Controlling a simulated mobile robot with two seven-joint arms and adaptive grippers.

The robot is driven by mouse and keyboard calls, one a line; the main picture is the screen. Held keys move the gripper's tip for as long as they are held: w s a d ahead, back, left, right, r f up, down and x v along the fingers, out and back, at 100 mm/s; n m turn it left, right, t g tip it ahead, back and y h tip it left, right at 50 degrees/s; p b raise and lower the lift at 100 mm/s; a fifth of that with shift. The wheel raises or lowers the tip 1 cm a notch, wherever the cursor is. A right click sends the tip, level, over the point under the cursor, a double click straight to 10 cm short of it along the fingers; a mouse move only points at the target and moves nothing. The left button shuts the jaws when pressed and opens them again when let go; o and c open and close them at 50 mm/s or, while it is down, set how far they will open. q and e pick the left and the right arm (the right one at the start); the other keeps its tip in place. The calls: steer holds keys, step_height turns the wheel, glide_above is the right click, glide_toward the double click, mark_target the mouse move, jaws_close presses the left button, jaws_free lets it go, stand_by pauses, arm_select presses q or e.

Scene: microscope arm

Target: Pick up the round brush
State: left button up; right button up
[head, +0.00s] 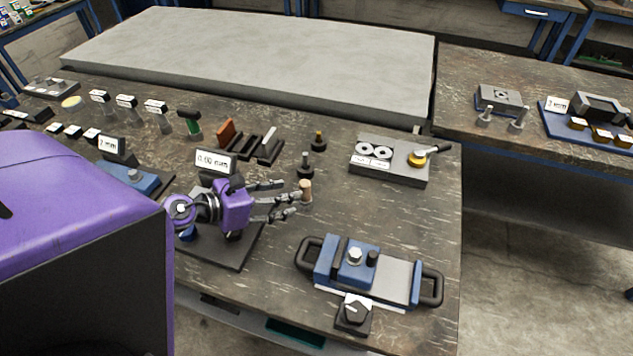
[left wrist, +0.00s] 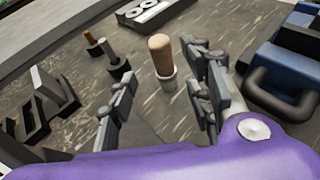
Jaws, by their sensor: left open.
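The round brush appears to be the tan, rounded upright piece (head: 306,187) standing on the table; I cannot make out bristles. In the left wrist view its tan top (left wrist: 160,52) rises from a pale cylindrical lower part. My left gripper (head: 286,199) is open and empty, low over the table to the left of the brush, its fingers pointing right toward it. In the left wrist view the fingers (left wrist: 162,72) are spread, with the brush in the gap, nearer the right finger. I cannot tell whether they touch. My right gripper is not in view.
Two dark-based pegs (head: 318,141) stand just behind the brush. A grey block with white rings (head: 392,162) lies behind right. A blue fixture with black handles (head: 365,270) sits in front right. A display stand reading 0.00 mm (head: 214,163) is beside my gripper.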

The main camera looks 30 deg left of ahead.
mark_target(304, 191)
arm_select(q)
steer(key=shift+w+d+f+p, duration=0.2)
steer(key=shift+w+d+p, duration=0.15)
steer(key=shift+w+d, duration=0.3)
steer(key=p+x, duration=0.1)
steer(key=x, duration=0.3)
steer(key=shift+w, duration=0.4)
steer(key=shift+w+d+f, duration=0.15)
steer(key=shift+f, duration=0.05)
jaws_close()
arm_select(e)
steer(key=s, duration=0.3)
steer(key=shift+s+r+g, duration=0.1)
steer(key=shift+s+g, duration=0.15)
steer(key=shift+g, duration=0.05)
